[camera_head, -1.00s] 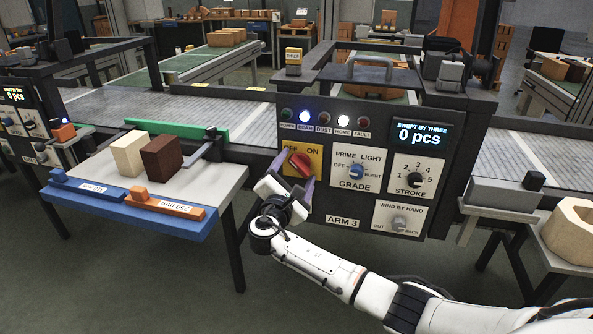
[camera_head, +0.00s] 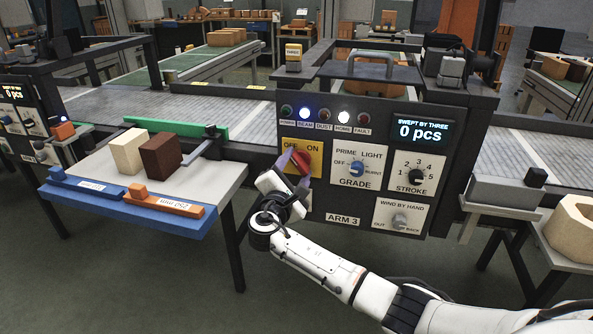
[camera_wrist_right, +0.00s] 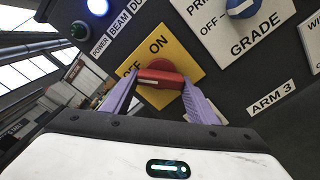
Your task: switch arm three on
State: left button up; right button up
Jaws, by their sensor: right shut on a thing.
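The red rotary switch (camera_head: 301,160) sits on a yellow OFF/ON plate (camera_head: 317,150) at the upper left of the dark ARM 3 panel (camera_head: 370,118). My right gripper (camera_head: 294,168) is shut on the switch's red handle. In the right wrist view the handle (camera_wrist_right: 160,78) lies between the two purple fingertips (camera_wrist_right: 158,88), slanted across to the ON/OFF lettering, with OFF partly hidden. I cannot tell which word the handle points to. The BEAM lamp (camera_head: 305,114) and HOME lamp (camera_head: 344,117) glow white; the POWER lamp (camera_head: 287,111) looks dark. My left gripper is not in view.
The GRADE knob (camera_head: 356,169), STROKE knob (camera_head: 416,177) and hand-wind knob (camera_head: 399,220) are on the same panel. A small table (camera_head: 214,180) to the left holds a cream block (camera_head: 127,153) and a brown block (camera_head: 161,157). A conveyor (camera_head: 230,114) runs behind.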

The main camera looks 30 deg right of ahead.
jog(key=m+b, duration=0.3)
jog(key=shift+f+m, duration=0.2)
jog(key=shift+m, duration=0.1)
jog(key=m+b, duration=0.3)
jog(key=shift+a+m+b, duration=0.1)
jog(key=shift+m+b, duration=0.2)
jog(key=m+b, duration=0.2)
jog(key=shift+r+m+b, duration=0.1)
jog(key=shift+m+b, duration=0.3)
jog(key=m+b, duration=0.2)
jog(key=shift+r+m+b, duration=0.1)
jog(key=shift+m+b, duration=0.6)
jog(key=shift+b, duration=0.05)
jog(key=shift+r+m+b, duration=0.15)
jog(key=shift+m+b, duration=0.45)
jog(key=shift+m, duration=0.1)
jog(key=shift+r+m+b, duration=0.1)
jog(key=shift+m+b, duration=0.5)
jog(key=shift+m, duration=0.1)
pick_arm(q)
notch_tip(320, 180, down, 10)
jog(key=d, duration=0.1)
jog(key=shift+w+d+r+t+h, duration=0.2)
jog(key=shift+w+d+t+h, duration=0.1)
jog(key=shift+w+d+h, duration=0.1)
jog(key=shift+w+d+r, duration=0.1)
pick_arm(e)
jog(key=shift+r+m, duration=0.15)
jog(key=shift+m, duration=0.25)
